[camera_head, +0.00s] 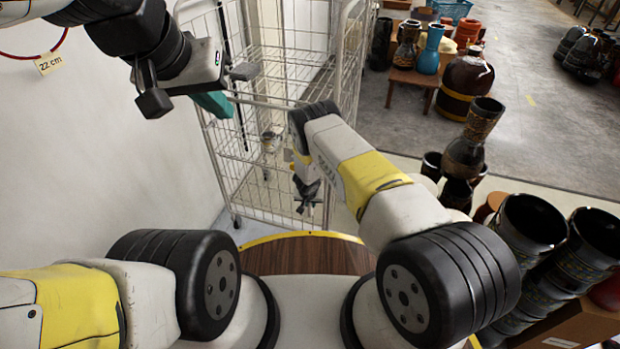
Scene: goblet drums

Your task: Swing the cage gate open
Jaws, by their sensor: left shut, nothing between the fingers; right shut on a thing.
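A tall wire roll cage (347,50) on castors stands ahead of me, with wire shelves inside. A wire panel (245,170) spans its lower front, under a horizontal bar; I take it for the gate, and cannot tell for sure how far it stands open. My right gripper (307,197) is low at the cage front, pointing down, shut on a thin part there, likely the gate wire; my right arm hides part of the panel.
A white wall (90,150) stands close on the left, with a "22 cm" tag (50,63). Goblet drums (465,150) crowd the right, several in a box (575,325). A small table (415,78) with pots stands behind. Grey floor (540,120) is free at back right.

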